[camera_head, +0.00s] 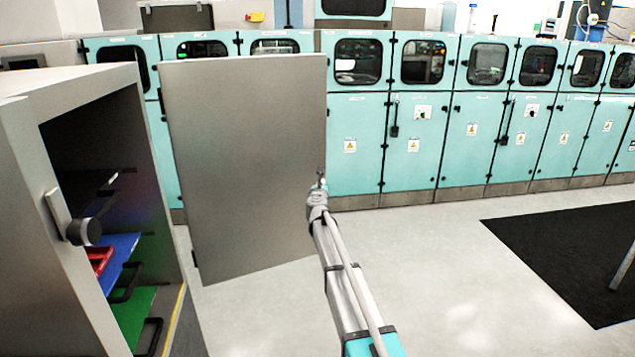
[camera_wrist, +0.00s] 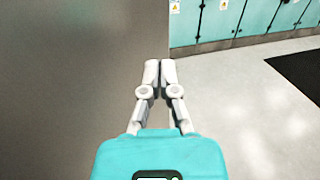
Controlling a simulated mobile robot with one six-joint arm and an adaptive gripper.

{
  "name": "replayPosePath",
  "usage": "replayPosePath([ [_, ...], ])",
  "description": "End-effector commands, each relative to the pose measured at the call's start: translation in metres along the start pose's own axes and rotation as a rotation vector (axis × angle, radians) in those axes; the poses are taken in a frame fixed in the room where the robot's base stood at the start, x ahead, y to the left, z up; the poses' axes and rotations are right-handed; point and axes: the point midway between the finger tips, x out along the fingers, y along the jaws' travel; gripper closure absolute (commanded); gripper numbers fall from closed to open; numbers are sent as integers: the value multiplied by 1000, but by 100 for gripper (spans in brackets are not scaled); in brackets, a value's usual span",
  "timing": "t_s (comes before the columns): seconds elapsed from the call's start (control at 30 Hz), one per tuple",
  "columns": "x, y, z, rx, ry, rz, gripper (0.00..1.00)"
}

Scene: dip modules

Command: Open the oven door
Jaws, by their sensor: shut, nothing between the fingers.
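The oven (camera_head: 40,215) is the grey cabinet at the left in the head view, its dark inside showing. Its grey door (camera_head: 245,160) stands swung wide open, out to the right of the opening. The door also fills the left of the wrist view (camera_wrist: 70,80). My gripper (camera_head: 320,182) is at the door's right, free edge in the head view. In the wrist view my gripper (camera_wrist: 160,64) has its fingertips together with nothing between them, over the door's edge. I cannot tell whether the fingers touch the door.
Inside the oven are a blue tray (camera_head: 122,250), a green tray (camera_head: 130,318) and a red item (camera_head: 98,258). A latch knob (camera_head: 82,231) sticks out from the oven's front. Teal cabinets (camera_head: 470,140) line the back. A black mat (camera_head: 570,250) lies right; the pale floor between is clear.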

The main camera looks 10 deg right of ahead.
Motion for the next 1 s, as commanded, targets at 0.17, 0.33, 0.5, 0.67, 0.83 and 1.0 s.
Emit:
replayPosePath([
  [0.17,-33,-18,0,0,0,-1,100],
  [0.33,-56,-32,0,0,0,-1,100],
  [0.5,-73,-42,0,0,0,0,100],
  [0.67,-80,-46,0,0,0,0,100],
  [0.83,-81,-48,0,0,0,0,100],
  [1.0,-81,-47,0,0,0,0,100],
])
